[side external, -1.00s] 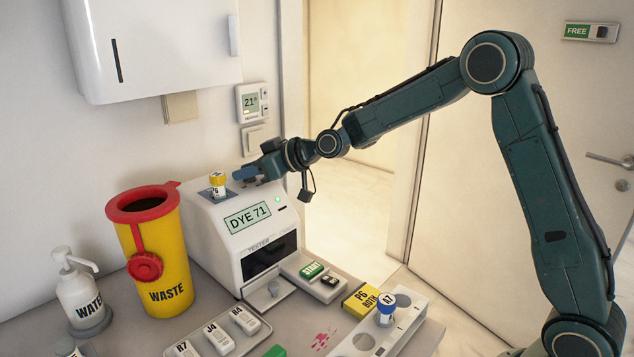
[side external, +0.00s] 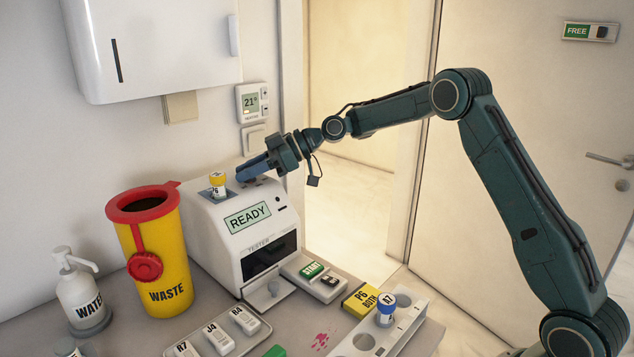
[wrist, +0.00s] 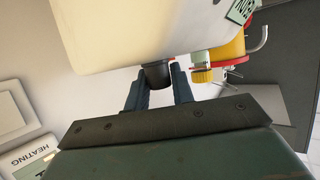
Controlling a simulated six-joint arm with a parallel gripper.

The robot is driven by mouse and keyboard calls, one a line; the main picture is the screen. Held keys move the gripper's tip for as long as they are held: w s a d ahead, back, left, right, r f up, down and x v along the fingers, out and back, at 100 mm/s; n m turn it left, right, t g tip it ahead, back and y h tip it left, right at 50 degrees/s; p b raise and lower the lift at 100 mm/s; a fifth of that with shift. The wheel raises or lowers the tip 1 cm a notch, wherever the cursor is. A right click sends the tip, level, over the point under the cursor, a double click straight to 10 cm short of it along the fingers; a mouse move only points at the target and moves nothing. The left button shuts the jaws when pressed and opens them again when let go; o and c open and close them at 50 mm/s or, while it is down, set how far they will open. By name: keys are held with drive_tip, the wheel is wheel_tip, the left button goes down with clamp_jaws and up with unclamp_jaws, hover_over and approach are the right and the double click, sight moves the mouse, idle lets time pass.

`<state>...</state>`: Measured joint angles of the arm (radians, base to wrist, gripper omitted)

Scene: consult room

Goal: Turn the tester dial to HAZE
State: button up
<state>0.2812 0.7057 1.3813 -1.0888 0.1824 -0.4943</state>
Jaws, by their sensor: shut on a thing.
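The white tester (side external: 237,245) stands against the wall, and its screen (side external: 248,217) reads READY. In the wrist view, the tester body (wrist: 125,30) fills the top. My gripper (wrist: 157,76) has its two blue fingers on either side of a dark round dial (wrist: 156,77) on the tester, shut on it. In the side view, my gripper (side external: 246,174) is low at the tester's rear top, and it hides the dial. The dial's marks and pointer cannot be read in either view.
A yellow-capped vial (side external: 218,182) stands in the tester's top, close to my fingers. A yellow waste bin (side external: 162,255) with a red rim stands to the left. A rack (side external: 398,325) with a blue-capped vial and a START button (side external: 312,269) lie in front.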

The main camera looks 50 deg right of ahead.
drive_tip(key=shift+n+g+y, duration=0.4)
drive_tip(key=shift+n+g, duration=0.2)
drive_tip(key=shift+g, duration=0.1)
drive_tip(key=shift+n+g+y, duration=0.4)
drive_tip(key=shift+n+g, duration=0.3)
drive_tip(key=shift+g, duration=0.1)
drive_tip(key=o, duration=1)
drive_tip(key=shift+m+t+h, duration=0.9)
drive_tip(key=shift+m+t, duration=0.6)
